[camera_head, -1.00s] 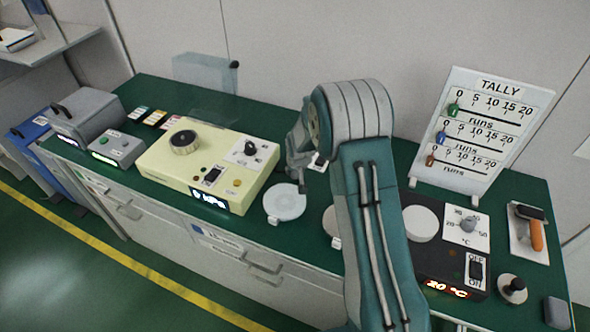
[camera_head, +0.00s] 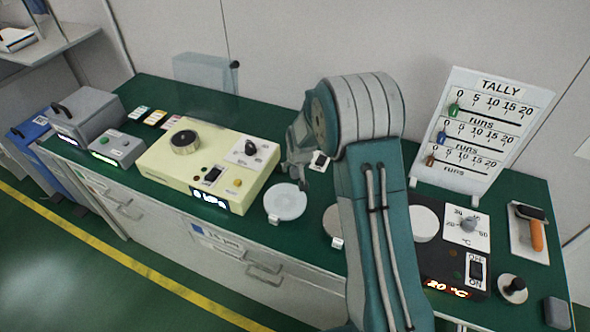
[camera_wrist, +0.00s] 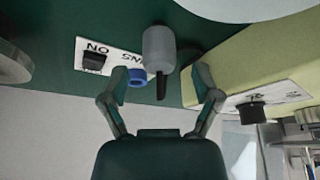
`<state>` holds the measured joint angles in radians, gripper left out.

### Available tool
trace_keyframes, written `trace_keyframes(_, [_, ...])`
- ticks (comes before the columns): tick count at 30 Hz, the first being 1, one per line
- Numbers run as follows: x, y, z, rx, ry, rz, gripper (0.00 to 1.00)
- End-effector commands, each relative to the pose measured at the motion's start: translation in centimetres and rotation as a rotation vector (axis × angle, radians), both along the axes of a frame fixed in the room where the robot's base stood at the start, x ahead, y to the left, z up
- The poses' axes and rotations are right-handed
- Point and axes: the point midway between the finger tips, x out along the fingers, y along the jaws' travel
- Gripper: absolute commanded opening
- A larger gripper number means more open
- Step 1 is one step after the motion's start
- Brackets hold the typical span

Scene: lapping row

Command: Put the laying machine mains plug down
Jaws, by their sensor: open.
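The mains plug appears to be the grey rounded body with a black end (camera_wrist: 159,50) in the wrist view, over the green bench top. My gripper (camera_wrist: 161,76) is open, its two fingers spread to either side of the plug with visible gaps. I cannot tell whether the plug touches the bench. Just left of it is a white plate (camera_wrist: 119,66) with a black switch and a blue round fitting (camera_wrist: 138,76). In the head view my gripper (camera_head: 297,170) is low over the bench behind the white disc; the plug cannot be made out there.
A cream machine (camera_head: 165,160) stands left of my gripper. A pale round disc (camera_head: 286,201) lies in front of it. A dark hotplate unit (camera_head: 450,265) and the tally board (camera_head: 490,125) are to the right of my arm. Bare green bench shows behind the cream machine.

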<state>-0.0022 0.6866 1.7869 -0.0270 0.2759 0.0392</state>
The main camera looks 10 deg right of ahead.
Motion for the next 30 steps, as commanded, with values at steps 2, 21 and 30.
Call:
trace_keyframes(2, [-0.6,0.0,1.6,0.000,-0.003,0.000,0.81])
trace_keyframes(21, [-4.1,0.1,9.6,0.001,-0.003,0.001,0.81])
trace_keyframes(30, [-8.7,0.0,16.3,0.000,-0.025,0.002,0.81])
